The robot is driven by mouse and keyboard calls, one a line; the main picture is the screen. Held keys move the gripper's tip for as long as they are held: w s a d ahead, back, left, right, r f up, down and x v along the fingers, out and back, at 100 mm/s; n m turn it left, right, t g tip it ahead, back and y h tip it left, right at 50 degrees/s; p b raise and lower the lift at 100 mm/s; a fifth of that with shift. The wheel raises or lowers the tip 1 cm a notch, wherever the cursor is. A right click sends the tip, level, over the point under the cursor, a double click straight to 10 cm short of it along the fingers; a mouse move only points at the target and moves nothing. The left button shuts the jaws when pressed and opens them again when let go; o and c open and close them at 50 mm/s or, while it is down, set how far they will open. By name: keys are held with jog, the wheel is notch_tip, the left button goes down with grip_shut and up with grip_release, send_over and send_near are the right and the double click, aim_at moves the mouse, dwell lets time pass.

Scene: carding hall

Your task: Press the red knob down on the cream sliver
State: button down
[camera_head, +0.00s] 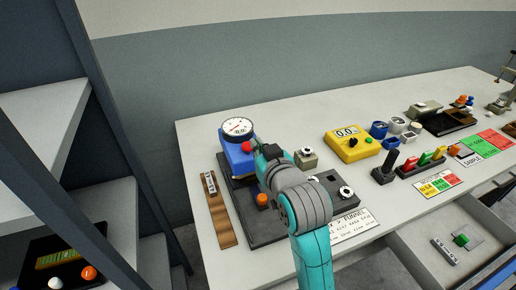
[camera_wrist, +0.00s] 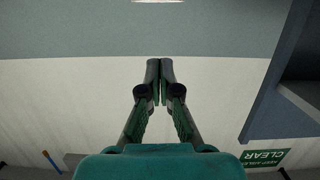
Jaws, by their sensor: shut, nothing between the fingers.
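A red knob (camera_head: 246,147) shows in the head view on the right side of a blue device (camera_head: 237,160) with a round white dial gauge (camera_head: 237,127) on top. My gripper (camera_head: 259,149) is right beside the knob, at its right; I cannot tell whether they touch. My arm hides part of the device's surroundings. In the wrist view my gripper (camera_wrist: 160,68) is shut and empty, with its fingertips together. The knob does not show there. I cannot make out a cream sliver in either view.
A small grey box (camera_head: 306,158) and a yellow meter (camera_head: 351,144) stand to the right. The back left of the table is clear.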

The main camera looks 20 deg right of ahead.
send_over(249, 149)
jog(key=v, duration=0.2)
jog(key=f, duration=0.3)
jog(key=w+f, duration=0.1)
jog(key=shift+w+f, duration=0.1)
jog(key=shift+f, duration=0.85)
jog(key=shift+f, duration=0.1)
jog(key=shift+f, duration=1)
